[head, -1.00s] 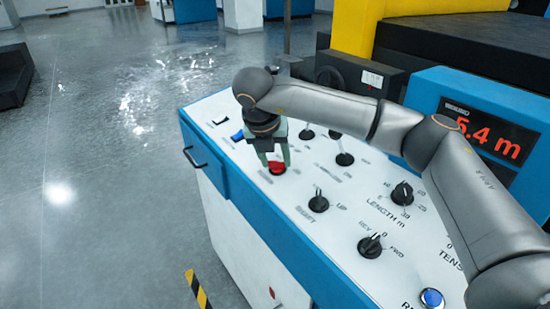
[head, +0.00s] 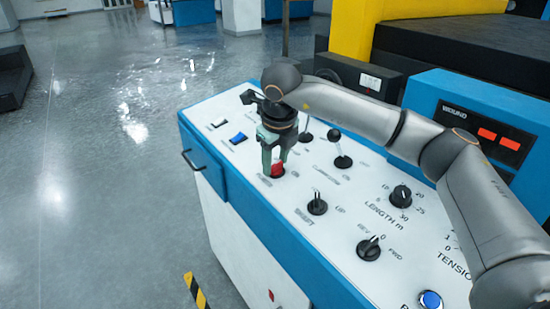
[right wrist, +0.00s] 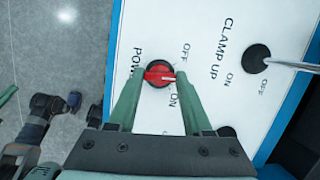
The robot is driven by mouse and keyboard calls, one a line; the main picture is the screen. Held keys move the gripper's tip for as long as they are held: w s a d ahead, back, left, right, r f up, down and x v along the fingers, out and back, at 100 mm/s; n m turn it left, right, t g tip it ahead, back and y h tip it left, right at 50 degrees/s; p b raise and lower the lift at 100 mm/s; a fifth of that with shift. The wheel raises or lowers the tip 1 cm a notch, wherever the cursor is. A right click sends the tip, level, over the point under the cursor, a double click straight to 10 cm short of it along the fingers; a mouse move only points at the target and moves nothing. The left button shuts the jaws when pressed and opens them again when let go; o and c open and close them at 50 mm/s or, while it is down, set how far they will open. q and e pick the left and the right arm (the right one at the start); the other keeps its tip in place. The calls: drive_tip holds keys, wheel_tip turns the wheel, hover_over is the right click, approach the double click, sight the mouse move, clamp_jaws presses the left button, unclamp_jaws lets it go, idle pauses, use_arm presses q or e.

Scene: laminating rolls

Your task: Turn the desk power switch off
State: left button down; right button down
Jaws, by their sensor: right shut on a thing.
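The red power switch (right wrist: 160,74) is a round knob with a raised red handle on the white desk panel. In the right wrist view it sits between the POWER, OFF and ON labels. Its handle lies roughly across the picture; I cannot tell surely which label it points to. It also shows in the head view (head: 278,169), partly hidden by my fingers. My right gripper (head: 272,165) reaches down over the panel with its green fingers on either side of the handle, shut on it. My left gripper is not seen in the head view.
The length knob (head: 400,196) and a blue button (head: 430,299) lie farther right. The display (head: 487,134) shows two red blocks.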

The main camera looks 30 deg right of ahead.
drive_tip(key=shift+r+n+y+p, duration=0.15)
drive_tip(key=shift+n+y+p, duration=0.2)
drive_tip(key=shift+n, duration=0.55)
drive_tip(key=shift+w+d+n+p, duration=0.1)
drive_tip(key=shift+n+p, duration=0.35)
drive_tip(key=shift+n, duration=0.45)
drive_tip(key=shift+n+g+y+p, duration=0.35)
drive_tip(key=shift+n+p, duration=0.2)
drive_tip(key=shift+n, duration=0.55)
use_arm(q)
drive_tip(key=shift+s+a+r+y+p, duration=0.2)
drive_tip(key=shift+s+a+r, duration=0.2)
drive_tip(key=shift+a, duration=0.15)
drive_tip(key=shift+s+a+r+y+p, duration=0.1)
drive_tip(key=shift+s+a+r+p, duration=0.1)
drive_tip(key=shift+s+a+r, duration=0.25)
use_arm(e)
drive_tip(key=shift+n, duration=0.8)
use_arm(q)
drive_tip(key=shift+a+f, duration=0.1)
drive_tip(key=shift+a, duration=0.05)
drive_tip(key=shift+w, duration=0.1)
use_arm(e)
drive_tip(key=c, duration=0.7)
unclamp_jaws()
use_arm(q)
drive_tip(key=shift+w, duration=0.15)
use_arm(e)
drive_tip(key=o, duration=0.4)
